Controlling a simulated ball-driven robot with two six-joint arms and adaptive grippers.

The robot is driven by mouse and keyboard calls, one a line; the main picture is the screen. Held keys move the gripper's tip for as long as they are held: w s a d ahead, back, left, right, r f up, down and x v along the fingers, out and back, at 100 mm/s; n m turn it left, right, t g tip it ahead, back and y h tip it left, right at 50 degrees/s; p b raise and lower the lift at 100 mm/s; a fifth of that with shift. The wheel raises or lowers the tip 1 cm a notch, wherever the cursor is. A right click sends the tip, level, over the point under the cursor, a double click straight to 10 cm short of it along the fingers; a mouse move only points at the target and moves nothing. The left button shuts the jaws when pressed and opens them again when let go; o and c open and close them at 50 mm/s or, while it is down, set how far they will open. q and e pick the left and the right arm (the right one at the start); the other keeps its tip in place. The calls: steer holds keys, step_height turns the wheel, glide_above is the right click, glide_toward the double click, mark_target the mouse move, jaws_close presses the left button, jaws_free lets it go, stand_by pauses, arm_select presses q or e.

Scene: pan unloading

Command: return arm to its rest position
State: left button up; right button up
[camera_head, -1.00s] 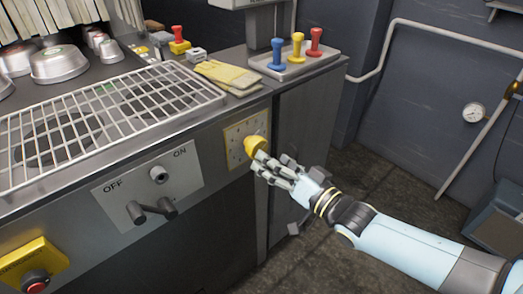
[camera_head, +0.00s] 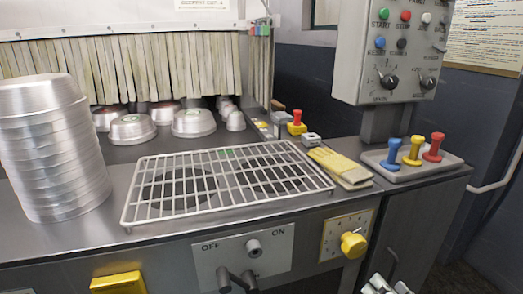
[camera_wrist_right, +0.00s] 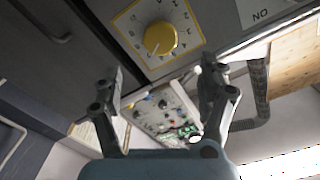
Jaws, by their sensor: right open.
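My right gripper (camera_head: 382,285) shows only in part at the bottom edge of the head view, below and right of the yellow knob (camera_head: 353,245) on its marked dial plate (camera_head: 333,240). The gripper is apart from the knob. In the right wrist view the two fingers of my right gripper (camera_wrist_right: 165,92) are spread wide with nothing between them. The yellow knob (camera_wrist_right: 160,38) lies beyond them, near the top of that view. Most of my right arm is out of the head view. My left gripper is not in view.
A wire rack (camera_head: 225,180) lies on the counter beside a tall stack of pans (camera_head: 52,150). Yellow gloves (camera_head: 340,168) and a tray (camera_head: 450,160) with coloured handles are at the right. Levers (camera_head: 237,281) project from the front. Floor shows at lower right.

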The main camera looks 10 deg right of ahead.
steer(key=s+f+g+h+b, duration=0.1)
steer(key=s+f+g, duration=0.35)
steer(key=f, duration=0.75)
steer(key=s+f+g+h, duration=0.1)
steer(key=s+f+g, duration=0.2)
steer(key=s+f, duration=0.55)
steer(key=s+f+n+g, duration=0.2)
steer(key=s+f+g, duration=0.3)
steer(key=s+f, duration=0.3)
steer(key=s+f+n+g, duration=0.3)
steer(key=s+f, duration=0.4)
steer(key=s, duration=0.7)
steer(key=shift+a+f+n+g, duration=0.3)
steer(key=shift+a+f+g, duration=0.1)
steer(key=shift+g, duration=0.45)
